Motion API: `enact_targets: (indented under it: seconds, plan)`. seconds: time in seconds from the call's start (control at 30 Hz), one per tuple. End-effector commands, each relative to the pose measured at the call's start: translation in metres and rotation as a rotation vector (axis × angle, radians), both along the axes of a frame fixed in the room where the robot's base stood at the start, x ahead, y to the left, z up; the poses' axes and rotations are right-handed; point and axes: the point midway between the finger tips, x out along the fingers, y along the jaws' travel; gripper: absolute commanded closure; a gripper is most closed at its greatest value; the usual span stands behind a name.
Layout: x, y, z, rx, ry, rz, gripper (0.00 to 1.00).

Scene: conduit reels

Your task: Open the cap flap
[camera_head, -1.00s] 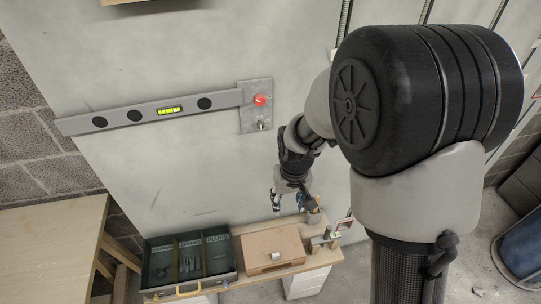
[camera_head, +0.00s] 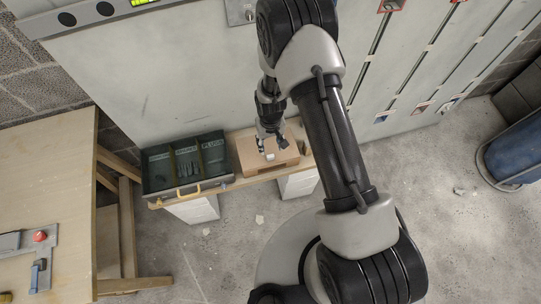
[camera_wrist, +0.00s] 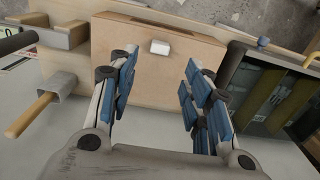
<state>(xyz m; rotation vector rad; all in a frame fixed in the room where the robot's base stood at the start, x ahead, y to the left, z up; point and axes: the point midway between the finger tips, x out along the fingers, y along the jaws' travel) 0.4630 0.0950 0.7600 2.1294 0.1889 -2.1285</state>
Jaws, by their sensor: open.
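A light-brown wooden box (camera_head: 285,163) stands on a narrow bench, with a small whitish block on its top (camera_head: 269,157). The wrist view shows the box top (camera_wrist: 150,75), the block (camera_wrist: 160,47) and a slot-like edge beyond it. This top may be the cap flap; I cannot tell for sure. It looks shut. My gripper (camera_head: 271,147) is above the box, pointing down. In the wrist view its two blue-padded fingers (camera_wrist: 157,72) are wide apart, with nothing between them. The block lies just past the fingertips, apparently untouched.
A dark tray with compartments (camera_head: 150,184) stands left of the box. A wooden-handled tool (camera_wrist: 32,114) and metal brackets lie on the other side. A wooden table (camera_head: 50,165) is at left, a blue barrel (camera_head: 515,158) at far right. The floor between is mostly clear.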

Motion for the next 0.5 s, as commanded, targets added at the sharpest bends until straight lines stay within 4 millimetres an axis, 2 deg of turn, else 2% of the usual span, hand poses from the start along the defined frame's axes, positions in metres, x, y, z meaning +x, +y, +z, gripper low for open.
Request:
enact_targets:
  seconds: [0.03, 0.2, 0.4, 0.5]
  plan:
    - [-0.001, 0.0, -0.016, -0.001, 0.003, 0.0, 0.55]
    - [-0.001, 0.0, -0.051, -0.001, 0.003, 0.0, 0.55]
    - [0.0, 0.0, -0.081, 0.0, 0.001, 0.0, 0.55]
    - [0.0, 0.0, -0.088, 0.0, 0.0, 0.0, 0.55]
